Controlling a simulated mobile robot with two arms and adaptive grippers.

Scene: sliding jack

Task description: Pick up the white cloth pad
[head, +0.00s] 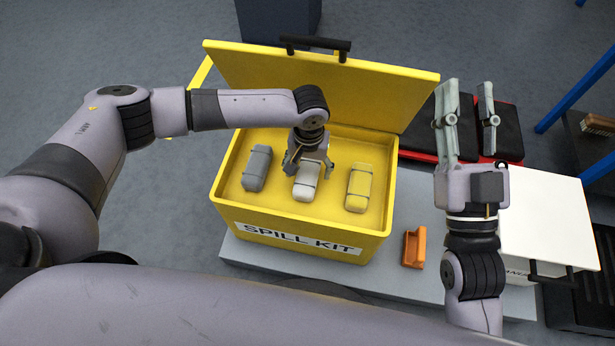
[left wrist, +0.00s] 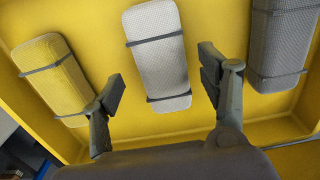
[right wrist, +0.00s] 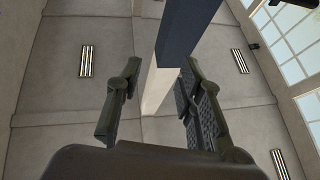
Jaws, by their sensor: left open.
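The white cloth pad (head: 305,188) lies in the yellow spill kit box (head: 228,208), between a grey pad (head: 257,168) and a yellow pad (head: 358,188). Dark bands wrap each pad. My left gripper (head: 307,160) is over the far end of the white pad, pointing down. In the left wrist view the left gripper (left wrist: 165,90) is open, and the white pad (left wrist: 157,60) shows between its fingers, apart from both. My right gripper (head: 468,103) is raised to the right of the box, pointing up. Its fingers (right wrist: 155,105) are apart and hold nothing.
The box's yellow lid (head: 320,85) stands open behind the pads, with a black handle on top. An orange object (head: 414,248) lies right of the box on the grey platform (head: 290,262). A white-topped case (head: 545,215) stands further right.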

